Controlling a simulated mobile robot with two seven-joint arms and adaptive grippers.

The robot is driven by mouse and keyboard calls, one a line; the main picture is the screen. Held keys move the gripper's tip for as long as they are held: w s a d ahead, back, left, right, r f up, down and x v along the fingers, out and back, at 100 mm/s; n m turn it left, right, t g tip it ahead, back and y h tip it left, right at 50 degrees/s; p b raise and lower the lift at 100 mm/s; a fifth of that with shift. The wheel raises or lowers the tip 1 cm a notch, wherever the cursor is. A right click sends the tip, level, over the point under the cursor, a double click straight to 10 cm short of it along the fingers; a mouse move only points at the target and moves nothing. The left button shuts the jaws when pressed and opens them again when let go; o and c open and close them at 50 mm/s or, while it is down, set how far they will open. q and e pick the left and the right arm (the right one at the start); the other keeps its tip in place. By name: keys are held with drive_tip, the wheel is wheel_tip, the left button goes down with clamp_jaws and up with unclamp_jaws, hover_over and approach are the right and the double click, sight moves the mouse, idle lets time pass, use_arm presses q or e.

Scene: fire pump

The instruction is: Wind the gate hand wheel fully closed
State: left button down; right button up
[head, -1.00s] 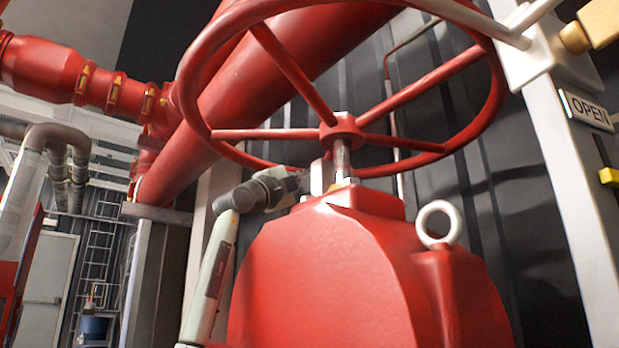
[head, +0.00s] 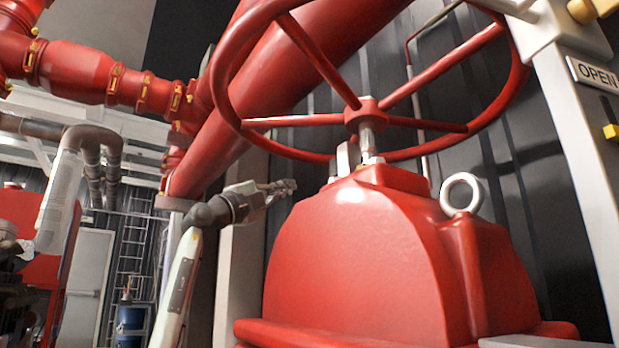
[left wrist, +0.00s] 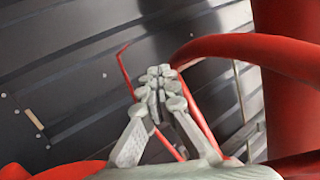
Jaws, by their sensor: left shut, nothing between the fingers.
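The red hand wheel (head: 368,112) sits on a steel stem (head: 367,138) above the large red valve body (head: 350,250) in the head view. Its rim is partly cut off at the top. My left gripper (head: 284,187) is below the wheel's rim, left of the stem and beside the valve body's upper left, apart from the wheel. Its fingers are shut and empty. In the left wrist view the fingertips (left wrist: 158,78) meet, with a curved red bar (left wrist: 245,48), which looks like the wheel rim, close to their right. My right gripper is out of view.
A thick red pipe (head: 300,70) slants behind the wheel. A steel lifting eye (head: 462,193) stands on the valve's right. A pale post (head: 572,150) with an OPEN sign (head: 594,73) rises at the right. A grey post (head: 240,240) stands behind my left arm.

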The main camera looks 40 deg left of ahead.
use_arm(q)
drive_tip(key=s+d+r+m+b, duration=0.25)
drive_tip(key=s+d+m, duration=0.3)
drive_tip(key=m, duration=0.95)
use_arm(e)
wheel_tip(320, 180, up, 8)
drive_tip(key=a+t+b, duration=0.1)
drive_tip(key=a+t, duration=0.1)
use_arm(q)
drive_tip(key=m+g+y+p, duration=0.1)
drive_tip(key=m+g+p, duration=0.1)
drive_tip(key=m, duration=1.3)
approach(347, 152)
drive_tip(key=w+a, duration=0.2)
drive_tip(key=w+d, duration=0.1)
drive_tip(key=w+d+r, duration=0.1)
drive_tip(key=w, duration=0.1)
drive_tip(key=shift+r+p, duration=0.1)
drive_tip(key=shift+p, duration=0.25)
drive_tip(key=shift+w+d+r, duration=0.2)
drive_tip(key=shift+w+d, duration=0.05)
drive_tip(key=shift+d, duration=0.05)
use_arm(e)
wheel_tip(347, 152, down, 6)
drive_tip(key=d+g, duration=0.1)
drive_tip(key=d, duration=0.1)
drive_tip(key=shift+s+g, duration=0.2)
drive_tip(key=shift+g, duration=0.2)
